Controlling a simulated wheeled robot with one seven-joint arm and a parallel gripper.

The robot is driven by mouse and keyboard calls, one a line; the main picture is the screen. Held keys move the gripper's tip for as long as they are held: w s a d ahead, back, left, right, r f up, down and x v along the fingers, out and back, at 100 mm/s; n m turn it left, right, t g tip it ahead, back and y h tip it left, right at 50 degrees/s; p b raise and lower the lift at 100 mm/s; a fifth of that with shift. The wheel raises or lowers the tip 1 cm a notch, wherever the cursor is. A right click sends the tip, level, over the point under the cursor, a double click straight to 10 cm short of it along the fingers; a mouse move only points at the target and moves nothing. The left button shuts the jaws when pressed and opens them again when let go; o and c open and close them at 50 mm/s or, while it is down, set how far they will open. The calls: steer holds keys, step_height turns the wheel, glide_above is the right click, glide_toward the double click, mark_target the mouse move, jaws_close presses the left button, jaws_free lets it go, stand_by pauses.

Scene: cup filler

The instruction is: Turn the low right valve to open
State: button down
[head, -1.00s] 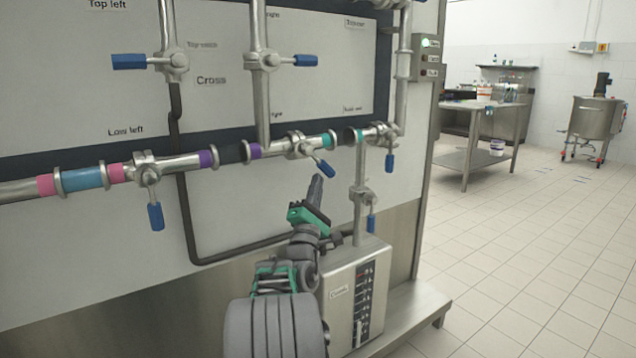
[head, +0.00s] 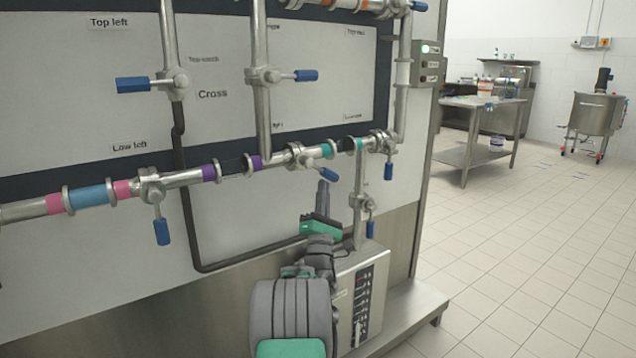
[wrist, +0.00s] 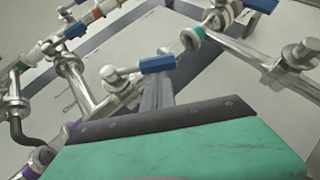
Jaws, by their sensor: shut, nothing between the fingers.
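The lower pipe run crosses the panel in the head view. At its right end is a valve (head: 381,141) with a blue handle (head: 388,170) hanging down, just under a small label (head: 353,116) that is too blurred to read surely. Left of it on the same pipe is a valve (head: 297,155) with a blue handle (head: 328,175) slanting down to the right. My gripper (head: 323,187) points up, shut and empty, just below that slanting handle. In the wrist view the fingers (wrist: 157,92) end close to a blue handle (wrist: 157,64); contact cannot be told.
Another blue-handled valve (head: 363,203) sits on a vertical pipe right of my gripper, above a control box (head: 370,300). The low left valve (head: 151,187) hangs its handle down. A dark pipe (head: 230,263) runs behind. Open tiled floor (head: 530,250) lies right.

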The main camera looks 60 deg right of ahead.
mark_target(336, 174)
steer(key=shift+n+t, duration=0.5)
steer(key=shift+n, duration=0.2)
steer(key=d+r+p, duration=0.1)
steer(key=p, duration=0.2)
steer(key=s+d+r+p, duration=0.1)
steer(key=r+p, duration=0.1)
steer(key=p, duration=0.2)
steer(key=shift+s+d, duration=0.15)
steer(key=shift+d, duration=0.25)
steer(key=shift+s+d+r+p, duration=0.2)
steer(key=shift+d+r+p, duration=0.3)
steer(key=shift+p, duration=0.5)
steer(key=shift+a+r, duration=0.1)
steer(key=shift+r, duration=0.15)
steer(key=s+a+f+b, duration=0.2)
steer(key=s+f+b, duration=0.2)
steer(key=f+b, duration=0.5)
step_height(336, 174, down, 4)
steer(key=shift+s+r, duration=0.1)
steer(key=shift+s, duration=0.05)
